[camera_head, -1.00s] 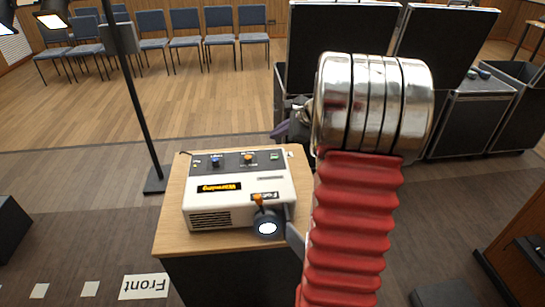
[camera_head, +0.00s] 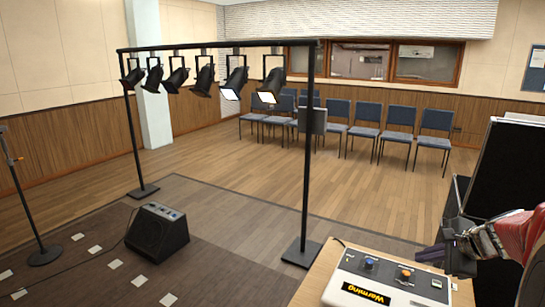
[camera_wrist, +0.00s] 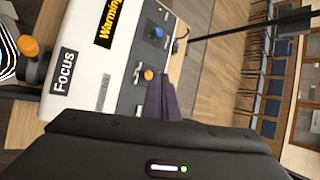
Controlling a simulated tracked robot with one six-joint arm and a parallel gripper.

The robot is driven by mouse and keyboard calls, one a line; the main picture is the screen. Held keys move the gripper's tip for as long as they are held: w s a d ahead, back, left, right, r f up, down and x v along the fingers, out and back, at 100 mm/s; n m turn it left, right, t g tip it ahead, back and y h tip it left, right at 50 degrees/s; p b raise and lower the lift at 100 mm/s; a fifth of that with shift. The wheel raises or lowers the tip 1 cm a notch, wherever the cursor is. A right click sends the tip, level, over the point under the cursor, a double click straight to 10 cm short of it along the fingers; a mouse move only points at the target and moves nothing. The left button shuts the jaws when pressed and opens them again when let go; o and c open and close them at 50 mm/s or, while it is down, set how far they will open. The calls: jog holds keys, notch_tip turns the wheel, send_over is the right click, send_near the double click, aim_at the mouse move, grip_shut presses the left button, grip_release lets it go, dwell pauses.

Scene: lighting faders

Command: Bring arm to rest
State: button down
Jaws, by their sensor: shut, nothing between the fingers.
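My gripper (camera_head: 438,253) is at the right of the head view, beside and above the white control box (camera_head: 345,290), with part of my red arm behind it. In the wrist view the purple fingers (camera_wrist: 161,97) are closed together and empty, in front of the box (camera_wrist: 75,105). The box sits on a wooden-topped stand (camera_head: 318,268). It carries a "Warming" label, a blue knob (camera_head: 369,263) and an orange knob (camera_head: 405,274). The wrist view also shows a "Focus" label (camera_wrist: 64,74) and an orange control (camera_wrist: 28,46).
A black lamp frame (camera_head: 308,150) with several hanging lamps (camera_head: 203,76) stands behind the box. A black floor monitor (camera_head: 157,236) sits at the left. Blue chairs (camera_head: 365,125) line the back. A tall black case (camera_head: 505,165) is at the right. Open floor lies between.

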jog(key=s+a+r+n+g, duration=0.15)
jog(key=s+a+n, duration=0.3)
jog(key=a, duration=0.55)
jog(key=s+a+r+n+g, duration=0.15)
jog(key=s+a+n, duration=0.35)
jog(key=a, duration=0.5)
jog(key=s+a+n+h, duration=0.1)
jog(key=s+a+n, duration=0.8)
jog(key=s+n, duration=0.3)
jog(key=shift+s+a+f+h, duration=0.3)
jog(key=shift+s+h, duration=0.1)
jog(key=shift+s, duration=0.35)
